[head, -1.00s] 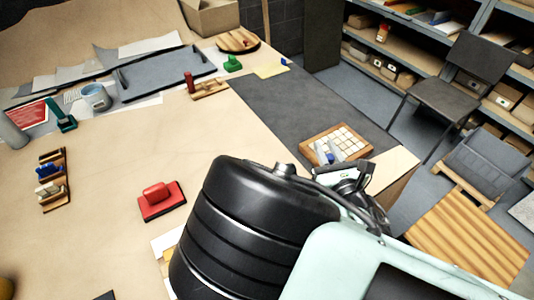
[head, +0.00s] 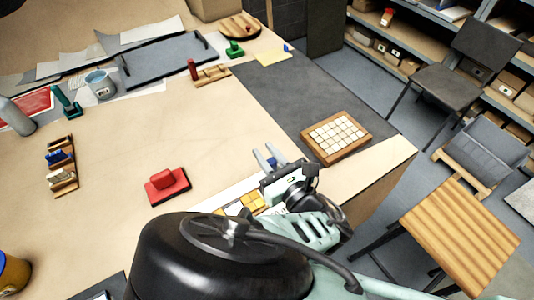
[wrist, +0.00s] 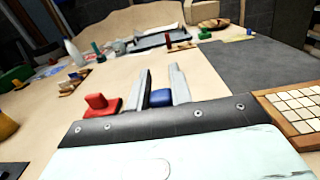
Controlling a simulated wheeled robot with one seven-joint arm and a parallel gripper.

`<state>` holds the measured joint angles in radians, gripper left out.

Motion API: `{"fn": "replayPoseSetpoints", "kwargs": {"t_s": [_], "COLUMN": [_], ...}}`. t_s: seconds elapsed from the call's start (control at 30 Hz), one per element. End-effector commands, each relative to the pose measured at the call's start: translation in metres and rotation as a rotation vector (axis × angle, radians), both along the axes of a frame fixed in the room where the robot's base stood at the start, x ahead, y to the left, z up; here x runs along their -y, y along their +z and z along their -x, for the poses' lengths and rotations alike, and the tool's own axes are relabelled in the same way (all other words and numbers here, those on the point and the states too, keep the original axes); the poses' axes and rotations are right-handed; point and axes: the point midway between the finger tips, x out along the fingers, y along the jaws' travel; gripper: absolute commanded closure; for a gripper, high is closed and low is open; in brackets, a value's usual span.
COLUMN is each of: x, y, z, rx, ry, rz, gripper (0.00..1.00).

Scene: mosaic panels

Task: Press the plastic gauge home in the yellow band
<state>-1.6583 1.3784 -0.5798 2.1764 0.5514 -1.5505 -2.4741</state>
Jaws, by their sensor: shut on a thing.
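My gripper (head: 265,157) is shut on a small blue piece, which looks like the plastic gauge (wrist: 161,97). The piece sits between the two grey fingers, and a bit of it shows in the head view (head: 272,162). The fingers are above the tabletop, left of the tile tray. Yellow tiles (head: 252,201), which look like the yellow band, lie on a pale panel (head: 240,187) below and left of my gripper. My arm hides part of that panel. The held piece is apart from the yellow tiles. Its underside is hidden.
A wooden tray of cream tiles (head: 336,137) stands right of my gripper. A red block with a handle (head: 167,185) is to the left. A wooden rack (head: 61,166) holds small pieces farther left. The tan tabletop (head: 210,130) between is clear.

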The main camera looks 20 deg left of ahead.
Motion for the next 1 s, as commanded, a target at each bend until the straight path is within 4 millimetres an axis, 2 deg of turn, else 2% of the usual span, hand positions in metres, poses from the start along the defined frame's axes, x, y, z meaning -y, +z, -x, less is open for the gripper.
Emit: {"fn": "replayPoseSetpoints", "kwargs": {"t_s": [0.6,1.0], "x": [0.0,0.0], "y": [-0.053,-0.058], "z": [0.0,0.0], "rx": [0.001,0.001], "ry": [0.0,0.0], "rz": [0.002,0.001], "gripper": [1.0,1.0]}}
